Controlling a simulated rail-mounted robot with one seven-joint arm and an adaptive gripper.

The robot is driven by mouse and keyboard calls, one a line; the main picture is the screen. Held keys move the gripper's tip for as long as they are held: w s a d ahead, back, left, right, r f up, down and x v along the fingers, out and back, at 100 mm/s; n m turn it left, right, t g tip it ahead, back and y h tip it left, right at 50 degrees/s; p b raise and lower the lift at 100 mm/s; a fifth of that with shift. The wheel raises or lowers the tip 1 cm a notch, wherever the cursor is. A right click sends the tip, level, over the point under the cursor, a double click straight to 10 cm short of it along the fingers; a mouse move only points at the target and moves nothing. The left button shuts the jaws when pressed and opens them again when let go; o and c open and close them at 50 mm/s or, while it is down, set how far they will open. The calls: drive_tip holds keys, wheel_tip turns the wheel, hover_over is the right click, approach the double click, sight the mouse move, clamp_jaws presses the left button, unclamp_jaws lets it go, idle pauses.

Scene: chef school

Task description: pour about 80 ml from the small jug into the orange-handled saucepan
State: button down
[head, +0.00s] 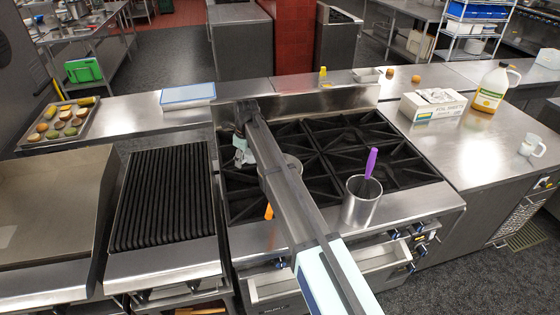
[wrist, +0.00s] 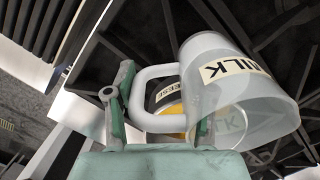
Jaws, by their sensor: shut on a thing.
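My gripper (wrist: 160,108) is shut on the handle of a small whitish, see-through jug (wrist: 212,62) with a MILK label. The jug fills the right of the wrist view, leaning in the picture; its true tilt and its contents are unclear. In the head view my gripper (head: 243,148) is over the left part of the stove. The saucepan's orange handle (head: 268,212) shows beside my arm, which hides much of the pan (head: 293,164). In the wrist view a dark round rim with a label and something orange show behind the jug, partly hidden.
A metal pot (head: 360,205) with a purple-handled tool stands at the stove's front right. A white jug (head: 530,146), a large yellow-labelled bottle (head: 490,90) and a foil box (head: 432,107) are on the right counter. A ridged grill (head: 165,200) lies left of the stove.

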sight(244, 161)
drive_tip(key=r+y, duration=0.1)
drive_tip(key=s+d+r+t+y, duration=0.1)
drive_tip(key=r, duration=0.1)
drive_tip(key=shift+d, duration=0.2)
drive_tip(key=t+y, duration=0.1)
drive_tip(key=y, duration=0.1)
drive_tip(key=d+t+y, duration=0.1)
drive_tip(key=y, duration=0.1)
drive_tip(key=t+y, duration=0.1)
drive_tip(key=y, duration=0.1)
drive_tip(key=shift+s+d+r, duration=0.15)
drive_tip(key=shift+s+d, duration=0.1)
drive_tip(key=shift+d, duration=0.05)
drive_tip(key=shift+r+y+b, duration=0.2)
drive_tip(key=shift+y+b, duration=0.15)
drive_tip(key=shift+y, duration=0.05)
drive_tip(key=shift+f+b, duration=0.1)
drive_tip(key=shift+b, duration=0.25)
drive_tip(key=y+b, duration=0.1)
drive_tip(key=b, duration=0.2)
drive_tip(key=shift+r+t, duration=0.2)
drive_tip(key=shift+t, duration=0.2)
drive_tip(key=shift+r, duration=0.3)
drive_tip(key=shift+d+r+t+y+b, duration=0.1)
drive_tip(key=shift+r+t+y+b, duration=0.45)
drive_tip(key=shift+b, duration=2.1)
